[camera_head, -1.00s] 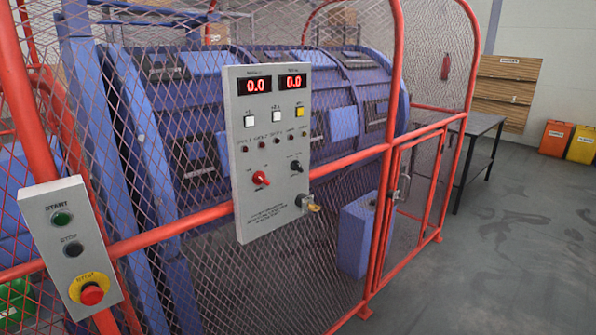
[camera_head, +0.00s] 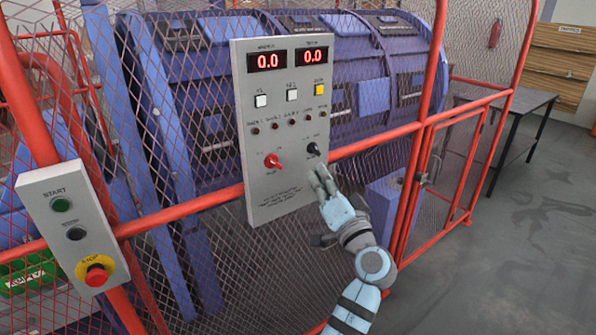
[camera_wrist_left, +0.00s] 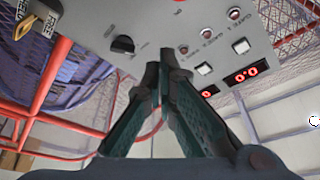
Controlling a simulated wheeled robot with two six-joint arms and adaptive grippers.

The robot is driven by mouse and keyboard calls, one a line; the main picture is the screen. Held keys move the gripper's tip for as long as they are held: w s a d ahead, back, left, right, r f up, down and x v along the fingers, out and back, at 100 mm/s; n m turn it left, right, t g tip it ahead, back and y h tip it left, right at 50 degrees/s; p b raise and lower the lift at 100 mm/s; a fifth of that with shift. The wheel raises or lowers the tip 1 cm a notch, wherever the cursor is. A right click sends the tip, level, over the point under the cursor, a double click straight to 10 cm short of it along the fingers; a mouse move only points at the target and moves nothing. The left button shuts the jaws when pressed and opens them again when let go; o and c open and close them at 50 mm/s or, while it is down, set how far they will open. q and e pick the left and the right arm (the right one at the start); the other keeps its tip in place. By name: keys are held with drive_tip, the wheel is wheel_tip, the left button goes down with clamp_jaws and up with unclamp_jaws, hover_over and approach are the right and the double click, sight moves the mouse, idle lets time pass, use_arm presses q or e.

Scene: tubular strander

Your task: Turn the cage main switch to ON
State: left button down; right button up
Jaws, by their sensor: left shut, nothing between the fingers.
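The grey control panel (camera_head: 285,130) hangs on the cage fence. It carries a red rotary knob (camera_head: 273,161) at lower left and a black rotary knob (camera_head: 313,150) to its right; their labels are too small to read, so I cannot tell which is the cage main switch. My left gripper (camera_head: 321,175) is shut and empty, just below the black knob, apart from it in the wrist view. There, the black knob (camera_wrist_left: 122,44) shows upper left of the closed fingertips (camera_wrist_left: 163,58). A tagged key or lock (camera_wrist_left: 38,22) sits further left. My right gripper is not seen.
A START/STOP box (camera_head: 75,228) with a red mushroom button stands at the left. Red rails (camera_head: 375,138) and mesh surround the blue machine. A dark table (camera_head: 520,112) stands at the right; floor beside it is clear.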

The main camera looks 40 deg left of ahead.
sight(274, 163)
use_arm(q)
drive_tip(key=x, duration=0.3)
drive_tip(key=p+x, duration=0.1)
drive_tip(key=x, duration=0.2)
drive_tip(key=p+x, duration=0.1)
drive_tip(key=x, duration=0.2)
drive_tip(key=shift+s+a+r, duration=0.1)
drive_tip(key=shift+a+r, duration=0.05)
drive_tip(key=shift+r, duration=0.25)
drive_tip(key=shift+s+a+f+p, duration=0.35)
drive_tip(key=shift+s+f+p, duration=0.1)
drive_tip(key=shift+f, duration=0.1)
drive_tip(key=shift+s+a+f+p, duration=0.35)
drive_tip(key=shift+s+f, duration=0.05)
drive_tip(key=shift+f, duration=0.15)
drive_tip(key=shift+s+f, duration=0.35)
drive_tip(key=shift+s, duration=0.05)
drive_tip(key=shift+w+f, duration=0.1)
drive_tip(key=shift+w, duration=0.05)
